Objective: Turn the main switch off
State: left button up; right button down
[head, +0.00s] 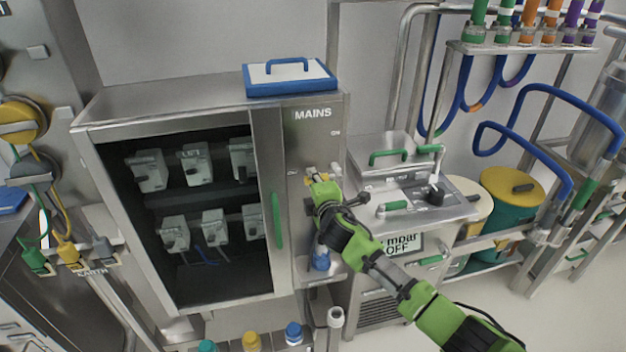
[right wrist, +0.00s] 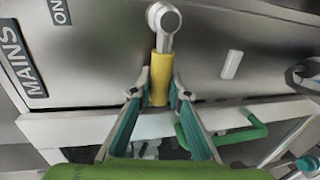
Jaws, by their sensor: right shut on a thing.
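The main switch is a grey lever with a yellow handle (right wrist: 160,76) on the steel panel under the MAINS sign (head: 312,114). In the right wrist view its round grey pivot (right wrist: 164,18) shows at the top, with the handle reaching from it down between my fingers. My right gripper (right wrist: 160,94) is shut on the yellow handle, one finger on each side. In the head view my right gripper (head: 319,180) hides part of the switch. My left gripper is out of view.
A cabinet (head: 180,101) with a dark front and several grey units stands left of the switch. A green handle (head: 277,220) is on its front edge. A blue-rimmed lid (head: 290,87) lies on top. A bench unit (head: 455,206) with green handles stands close on the right.

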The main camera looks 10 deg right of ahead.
jog(key=shift+f, duration=0.2)
jog(key=c, duration=1.9)
grip_release()
jog(key=shift+r, duration=0.1)
jog(key=s, duration=0.4)
jog(key=s+r, duration=0.1)
jog(key=s, duration=0.3)
jog(key=s+r, duration=0.1)
jog(key=s, duration=0.2)
jog(key=shift+s+d+r, duration=0.15)
jog(key=shift+s+d, duration=0.05)
jog(key=shift+s, duration=0.2)
